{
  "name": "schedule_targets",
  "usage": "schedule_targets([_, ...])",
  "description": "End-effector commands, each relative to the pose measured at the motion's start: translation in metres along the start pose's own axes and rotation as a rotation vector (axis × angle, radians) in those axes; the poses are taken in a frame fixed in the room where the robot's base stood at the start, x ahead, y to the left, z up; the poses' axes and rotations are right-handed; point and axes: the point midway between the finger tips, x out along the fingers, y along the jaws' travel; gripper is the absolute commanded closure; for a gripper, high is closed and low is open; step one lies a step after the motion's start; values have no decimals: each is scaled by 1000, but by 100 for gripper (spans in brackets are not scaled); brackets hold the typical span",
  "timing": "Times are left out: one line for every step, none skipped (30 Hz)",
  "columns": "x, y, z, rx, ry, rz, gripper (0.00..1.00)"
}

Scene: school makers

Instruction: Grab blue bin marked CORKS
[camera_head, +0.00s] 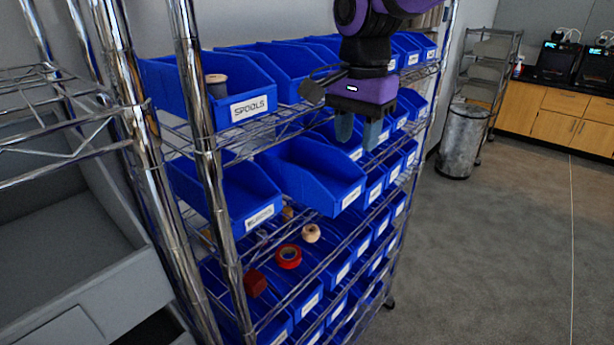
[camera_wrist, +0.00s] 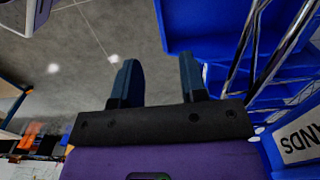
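No label that I can read says CORKS, so I cannot tell which blue bin it is. One blue bin (camera_head: 300,182) on the second shelf juts out past its neighbours. Its front label is too small to read. My purple and black gripper (camera_head: 357,138) is in front of the rack, above and to the right of that bin's front. Its two dark blue fingers hang down, apart, with nothing between them. In the wrist view the fingers (camera_wrist: 157,65) are also apart and empty, with a blue bin (camera_wrist: 200,25) beyond them.
A bin labelled SPOOLS (camera_head: 250,108) is on the upper shelf. A chrome post (camera_head: 200,130) stands at the rack's near end. Red tape (camera_head: 288,257) lies lower down. A metal trash can (camera_head: 462,141) stands behind right. The floor (camera_head: 500,250) at right is clear.

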Motion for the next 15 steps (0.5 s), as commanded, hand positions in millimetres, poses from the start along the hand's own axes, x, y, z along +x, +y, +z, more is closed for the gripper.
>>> schedule_targets([6,0,0,1,-1,3,61])
schedule_targets([11,0,0,1,-1,4,61])
schedule_targets([18,1,0,0,-1,4,61])
schedule_targets([23,1,0,0,-2,5,61])
schedule_targets([28,1,0,0,-1,4,61])
schedule_targets([35,1,0,0,-2,5,61])
schedule_targets([40,1,0,0,-2,4,61])
schedule_targets([44,1,0,0,-1,3,61])
schedule_targets([49,1,0,0,-1,3,61])
schedule_targets([52,1,0,0,-1,2,61])
schedule_targets([56,1,0,0,-1,2,61])
schedule_targets([59,1,0,0,-1,3,61])
schedule_targets([60,1,0,0,-1,2,61])
schedule_targets([62,1,-1,0,0,1,61])
schedule_targets([63,0,-1,0,0,1,61])
